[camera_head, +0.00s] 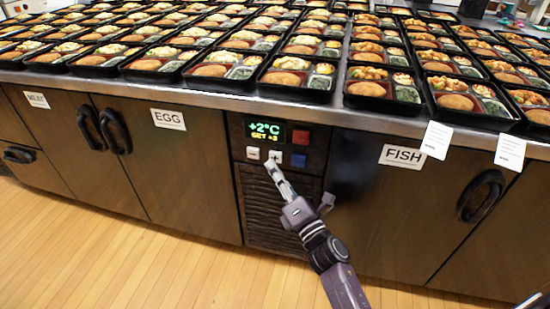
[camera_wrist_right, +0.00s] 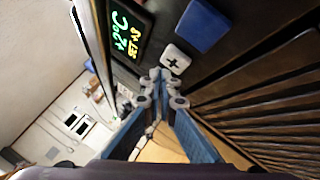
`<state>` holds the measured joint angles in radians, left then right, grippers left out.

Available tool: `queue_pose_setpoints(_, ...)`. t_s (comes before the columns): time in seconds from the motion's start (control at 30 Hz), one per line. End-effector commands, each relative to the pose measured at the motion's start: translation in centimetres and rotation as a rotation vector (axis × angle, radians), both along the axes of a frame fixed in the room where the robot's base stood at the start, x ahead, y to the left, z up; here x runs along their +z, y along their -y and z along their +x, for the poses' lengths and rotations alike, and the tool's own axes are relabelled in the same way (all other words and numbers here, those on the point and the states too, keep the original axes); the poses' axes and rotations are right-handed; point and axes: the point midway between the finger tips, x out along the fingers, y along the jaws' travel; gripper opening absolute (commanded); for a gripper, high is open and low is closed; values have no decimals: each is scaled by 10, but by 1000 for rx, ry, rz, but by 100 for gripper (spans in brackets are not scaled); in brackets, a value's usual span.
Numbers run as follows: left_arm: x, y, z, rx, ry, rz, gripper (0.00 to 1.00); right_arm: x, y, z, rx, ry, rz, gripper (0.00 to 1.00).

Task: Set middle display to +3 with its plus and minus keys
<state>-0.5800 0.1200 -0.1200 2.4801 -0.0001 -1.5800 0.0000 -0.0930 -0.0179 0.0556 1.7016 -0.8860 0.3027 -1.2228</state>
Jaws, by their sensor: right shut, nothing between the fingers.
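The middle display (camera_head: 265,132) reads +2°C in green, with SET +3 in yellow below. It also shows sideways in the right wrist view (camera_wrist_right: 128,30). The white minus key (camera_head: 253,153) is below its left part. The white plus key (camera_head: 276,155) is to the right of the minus key and shows close up in the right wrist view (camera_wrist_right: 175,59). My right gripper (camera_head: 272,165) is shut and empty, its tips at the lower edge of the plus key. I cannot tell whether they touch it. My left gripper is not in view.
A red button (camera_head: 300,137) and a blue button (camera_head: 299,160) sit right of the keys. A vent grille (camera_head: 268,210) lies below. Bento trays crowd the counter above. The wooden floor in front is clear.

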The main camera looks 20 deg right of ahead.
Motion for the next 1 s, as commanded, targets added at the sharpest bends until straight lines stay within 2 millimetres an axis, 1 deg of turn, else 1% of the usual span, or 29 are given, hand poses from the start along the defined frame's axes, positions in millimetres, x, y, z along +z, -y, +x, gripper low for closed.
queue_pose_setpoints(0.17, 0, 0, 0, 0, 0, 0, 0, 0, -2, -3, 1, -1, 1, 0)
queue_pose_setpoints(0.6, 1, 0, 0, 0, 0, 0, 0, -1, -26, -38, 1, -2, 1, 0)
queue_pose_setpoints(0.73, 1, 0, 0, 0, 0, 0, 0, 0, -28, -41, 0, 1, -1, 0)
queue_pose_setpoints(1.0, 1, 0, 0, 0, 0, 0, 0, 0, -28, -41, 0, 1, -1, 0)
